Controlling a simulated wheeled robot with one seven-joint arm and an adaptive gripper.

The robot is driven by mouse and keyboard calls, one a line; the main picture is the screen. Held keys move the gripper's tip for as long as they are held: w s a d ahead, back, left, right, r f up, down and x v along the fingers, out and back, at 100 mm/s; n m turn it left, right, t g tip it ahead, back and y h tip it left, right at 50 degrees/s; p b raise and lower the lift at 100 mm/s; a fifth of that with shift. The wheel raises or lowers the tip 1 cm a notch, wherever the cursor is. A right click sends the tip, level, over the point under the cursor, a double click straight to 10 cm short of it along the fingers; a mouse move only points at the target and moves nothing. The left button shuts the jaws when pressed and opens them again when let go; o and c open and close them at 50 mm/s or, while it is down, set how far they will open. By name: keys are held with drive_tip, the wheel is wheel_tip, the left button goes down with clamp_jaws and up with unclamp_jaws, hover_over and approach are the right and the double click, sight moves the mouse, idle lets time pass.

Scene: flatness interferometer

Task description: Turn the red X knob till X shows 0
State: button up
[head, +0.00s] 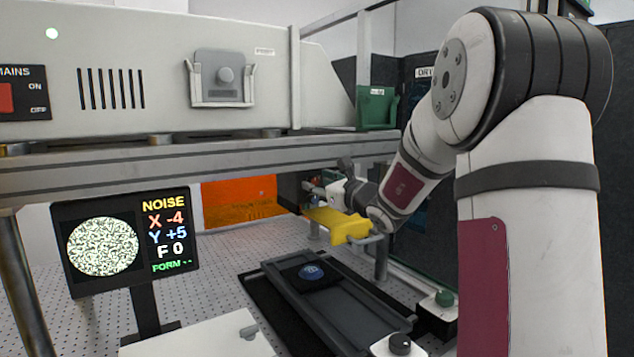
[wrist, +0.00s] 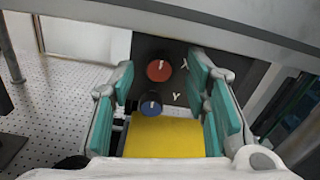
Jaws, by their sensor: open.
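The red X knob (wrist: 160,70) sits on a dark panel in the wrist view, with a white pointer mark and the letter X to its right. The blue Y knob (wrist: 151,106) is just below it. My gripper (wrist: 161,77) is open, its teal-padded fingers on either side of the knobs. I cannot tell whether a pad touches the red knob. In the head view the gripper reaches under the bench beam and its fingertips are hardly visible. The display (head: 127,242) reads NOISE, X -4, Y +5, F 0, with a speckled disc.
A yellow plate (wrist: 164,137) lies below the knobs, between my fingers; it also shows in the head view (head: 338,223). The metal beam (head: 180,163) runs above. A dark rail (head: 340,305) carrying a blue-topped part (head: 312,272) stands on the perforated table below.

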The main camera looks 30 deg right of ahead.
drive_tip(key=shift+w, duration=0.8)
drive_tip(key=shift+c, duration=0.6)
clamp_jaws()
drive_tip(key=shift+m, duration=0.3)
drive_tip(key=m+p, duration=0.1)
drive_tip(key=m, duration=0.2)
drive_tip(key=shift+m, duration=0.3)
drive_tip(key=shift+m+p, duration=0.65)
drive_tip(key=shift+m, duration=1.15)
